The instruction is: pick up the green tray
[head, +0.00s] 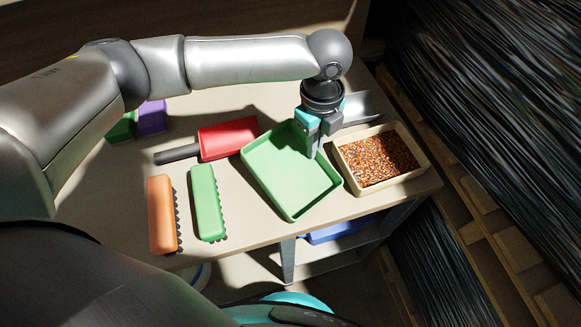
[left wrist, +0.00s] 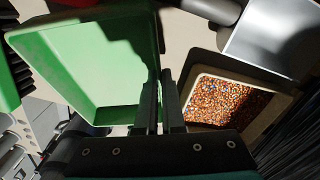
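The green tray (head: 285,172) is empty and lies on the table, left of the tray of copper bits. My left gripper (head: 314,150) reaches down from above at the green tray's right wall. In the left wrist view the green tray (left wrist: 95,60) fills the upper left. There the two fingers (left wrist: 161,105) are close together, one on each side of its right wall, and look shut on it. The fingertips are partly hidden by the wall in the head view. My right gripper is not in view.
A beige tray of copper bits (head: 338,149) stands close on the right, with a metal scoop (head: 362,107) behind it. A red dustpan (head: 228,138), a green brush (head: 206,200) and an orange brush (head: 161,212) lie to the left. The table's front edge is near.

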